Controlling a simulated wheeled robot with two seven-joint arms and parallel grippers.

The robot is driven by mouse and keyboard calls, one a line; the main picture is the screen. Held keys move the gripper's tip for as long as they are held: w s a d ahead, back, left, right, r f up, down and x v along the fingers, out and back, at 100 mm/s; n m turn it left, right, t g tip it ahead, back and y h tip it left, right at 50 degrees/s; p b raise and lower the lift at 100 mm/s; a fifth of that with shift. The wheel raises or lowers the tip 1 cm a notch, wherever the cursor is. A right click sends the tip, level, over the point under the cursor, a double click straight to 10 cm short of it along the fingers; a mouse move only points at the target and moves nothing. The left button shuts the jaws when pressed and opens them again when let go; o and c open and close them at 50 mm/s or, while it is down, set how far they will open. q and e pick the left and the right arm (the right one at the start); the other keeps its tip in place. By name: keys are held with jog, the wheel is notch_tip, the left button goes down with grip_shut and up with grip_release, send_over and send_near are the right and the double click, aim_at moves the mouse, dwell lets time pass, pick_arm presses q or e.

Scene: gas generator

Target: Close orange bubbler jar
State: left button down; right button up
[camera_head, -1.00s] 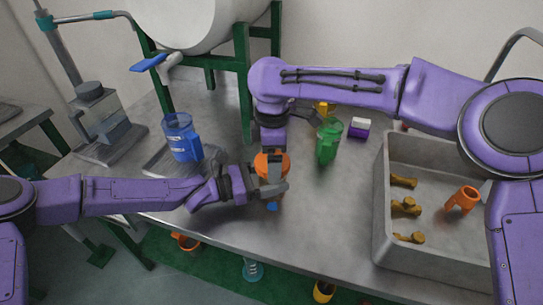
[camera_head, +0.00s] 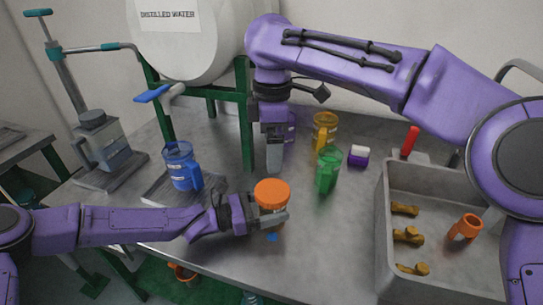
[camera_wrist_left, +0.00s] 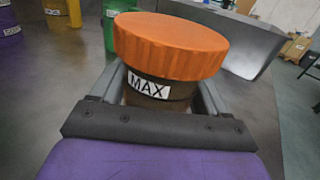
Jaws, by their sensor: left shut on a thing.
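The orange bubbler jar (camera_head: 271,207) stands near the front middle of the metal table. Its wide orange lid (camera_head: 272,192) sits on top; the lid also shows in the left wrist view (camera_wrist_left: 171,45). Below it is a dark body with a "MAX" label (camera_wrist_left: 150,88). My left gripper (camera_head: 268,219) is shut on the jar body, with one finger on each side just below the lid. My right gripper (camera_head: 274,157) points down behind and above the jar, clear of the lid. Whether its fingers are apart cannot be made out.
A blue jug (camera_head: 181,165) stands on a tray at left. A green jug (camera_head: 327,170), a yellow jug (camera_head: 324,130) and a purple-and-white block (camera_head: 359,156) are behind right. A grey sink (camera_head: 381,225) holds an orange piece (camera_head: 464,227) and several brass-coloured pieces.

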pick_arm(q)
grip_release()
jog(key=b+v, duration=0.1)
jog(key=v, duration=0.9)
jog(key=shift+a+r, duration=0.1)
jog(key=shift+a, duration=0.2)
